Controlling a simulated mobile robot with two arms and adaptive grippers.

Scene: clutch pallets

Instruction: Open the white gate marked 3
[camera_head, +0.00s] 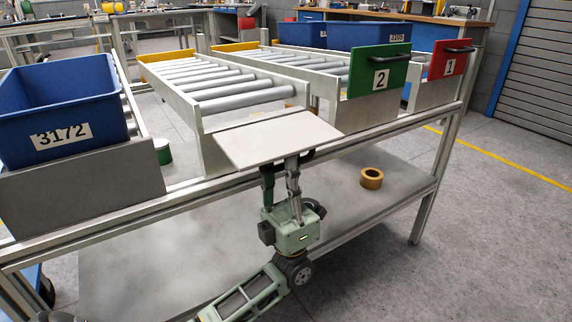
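A plain pale panel (276,139) in front of the middle roller lane is tilted outward, its upper face showing. No number shows on it, so I cannot read whether it is gate 3. Part of a dark handle (308,156) shows under its front edge. My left gripper (281,168), green and grey, reaches up from below with its fingers at that edge, by the handle. A gap shows between the fingers lower down. Their tips are partly hidden under the panel, so I cannot tell if they grip the handle. My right gripper is not in view.
A green gate 2 (378,72) and a red gate 1 (450,58) stand upright to the right. A blue bin labelled 3172 (58,108) sits at left behind a grey panel (84,186). A tape roll (371,178) lies on the lower shelf (345,212).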

